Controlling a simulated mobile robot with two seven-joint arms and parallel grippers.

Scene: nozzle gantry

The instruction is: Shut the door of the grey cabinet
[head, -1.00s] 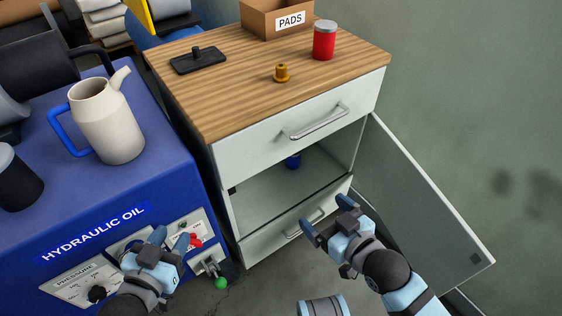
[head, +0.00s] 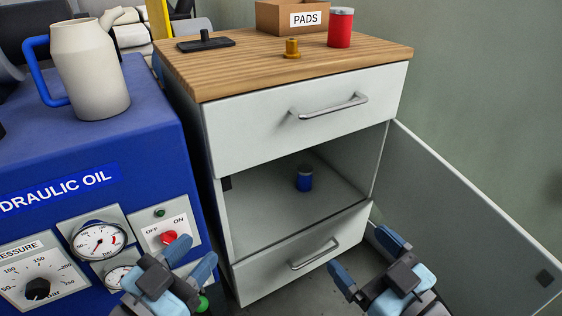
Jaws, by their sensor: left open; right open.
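The grey cabinet (head: 303,120) stands in the middle of the head view under a wooden top. Its door (head: 455,215) is swung wide open to the right, hinged at the right edge of the open compartment. A dark square latch piece (head: 545,278) sits near the door's free edge. A blue can (head: 304,179) stands inside the compartment. My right gripper (head: 368,255) is open and empty, in front of the lower drawer's right side and left of the door, apart from it. My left gripper (head: 182,275) is open and empty, in front of the blue machine's panel.
The blue hydraulic oil machine (head: 150,100) stands close on the left, with gauges and a red switch (head: 169,238). A jug (head: 90,70) is on it. A pads box (head: 292,17), red can (head: 341,27) and brass nozzle (head: 292,47) stand on the wooden top (head: 240,64).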

